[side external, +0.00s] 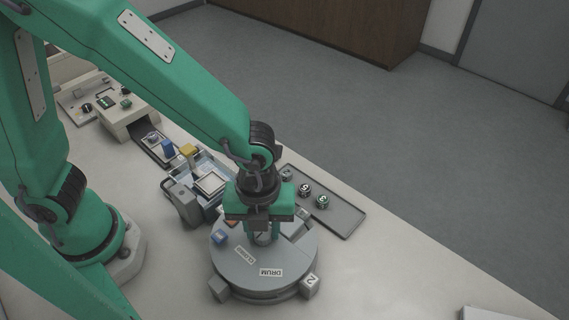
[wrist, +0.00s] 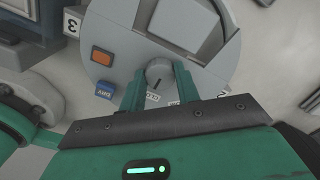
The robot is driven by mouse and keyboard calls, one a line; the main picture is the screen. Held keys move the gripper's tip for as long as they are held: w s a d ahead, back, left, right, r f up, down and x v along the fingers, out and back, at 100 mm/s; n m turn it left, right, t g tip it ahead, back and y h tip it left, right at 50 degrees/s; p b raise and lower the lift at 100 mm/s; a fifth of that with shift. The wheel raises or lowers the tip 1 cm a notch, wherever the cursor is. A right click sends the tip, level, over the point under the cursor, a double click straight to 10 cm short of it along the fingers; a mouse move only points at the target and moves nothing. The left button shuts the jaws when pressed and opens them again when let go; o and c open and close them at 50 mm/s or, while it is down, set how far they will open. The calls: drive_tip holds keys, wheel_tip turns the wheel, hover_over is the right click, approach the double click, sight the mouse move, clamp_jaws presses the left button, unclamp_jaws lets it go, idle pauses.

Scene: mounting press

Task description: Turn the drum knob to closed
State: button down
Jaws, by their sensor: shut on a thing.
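The drum (side external: 232,272) is a grey round unit on the white table, with a "DRUM" label on its top. It also shows in the wrist view (wrist: 120,30). The drum knob (wrist: 158,72) is a small grey round knob with a dark pointer line, on the drum's top. My gripper (wrist: 158,92) points down over the drum, with its two green fingers on either side of the knob, shut on it. In the side view my gripper (side external: 262,228) hides most of the knob. Small labels lie by the knob, partly covered by the fingers; I cannot read which one the pointer marks.
A grey tray (side external: 345,219) with several dark round pieces (side external: 322,201) lies behind. A bin and small machines stand to the left.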

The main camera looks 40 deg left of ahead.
drive_tip(key=shift+m, duration=0.3)
drive_tip(key=c, duration=1)
unclamp_jaws()
drive_tip(key=shift+r, duration=0.15)
drive_tip(key=shift+r, duration=3.8)
